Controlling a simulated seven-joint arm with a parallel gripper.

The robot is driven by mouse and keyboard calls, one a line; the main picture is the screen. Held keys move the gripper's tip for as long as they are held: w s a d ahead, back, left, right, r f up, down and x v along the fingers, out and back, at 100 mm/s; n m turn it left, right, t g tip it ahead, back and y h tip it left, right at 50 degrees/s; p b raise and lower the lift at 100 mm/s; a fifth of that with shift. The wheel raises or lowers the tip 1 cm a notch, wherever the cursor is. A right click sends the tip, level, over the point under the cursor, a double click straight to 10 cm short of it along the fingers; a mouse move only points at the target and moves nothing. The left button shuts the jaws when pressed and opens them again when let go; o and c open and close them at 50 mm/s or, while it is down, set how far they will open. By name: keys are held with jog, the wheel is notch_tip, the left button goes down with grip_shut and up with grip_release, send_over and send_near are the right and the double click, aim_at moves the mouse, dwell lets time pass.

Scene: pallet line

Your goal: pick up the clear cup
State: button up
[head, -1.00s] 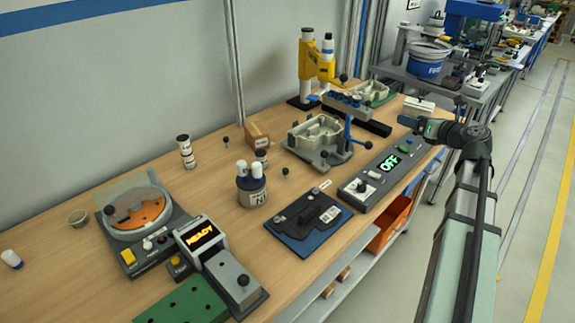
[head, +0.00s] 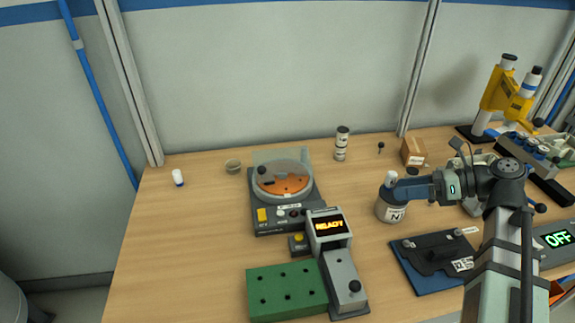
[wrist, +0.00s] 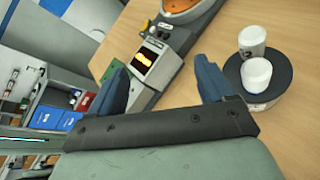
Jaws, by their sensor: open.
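My gripper (head: 408,188) is open and empty, well to the right of the cup, near the dark pot with white caps. In the wrist view my gripper (wrist: 160,72) shows two blue fingers spread apart, with nothing between them being held.
The orange-disc machine (head: 258,213) and the READY display unit (head: 341,263) stand between my gripper and the cup. The white-capped pot (head: 391,211) is close to my gripper. The bench's left front is clear.

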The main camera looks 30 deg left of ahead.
aim_at(233, 161)
jog(key=a+f+n+h, duration=0.1)
jog(key=a+h, duration=0.2)
jog(key=a, duration=0.8)
jog(key=w+a+n+h, duration=0.1)
jog(key=a+h, duration=0.1)
jog(key=a, duration=0.9)
jog(key=a+f+n+h, duration=0.1)
jog(key=a+n+h, duration=0.1)
jog(key=a, duration=0.9)
jog(key=shift+w+f+h, duration=0.25)
jog(key=shift+f+h, duration=0.1)
jog(key=shift+h, duration=0.45)
jog(key=s+a+r+n+t+h, duration=0.1)
jog(key=s+a+t, duration=0.1)
jog(key=a, duration=0.8)
jog(key=s+a+r+n+t+h, duration=0.1)
jog(key=a, duration=0.9)
jog(key=x, duration=0.4)
jog(key=d+x, duration=0.1)
jog(key=x, duration=0.9)
jog(key=shift+w+d+f, duration=0.15)
jog(key=shift+d+f, duration=0.05)
jog(key=shift+d, duration=0.05)
jog(key=c, duration=1.1)
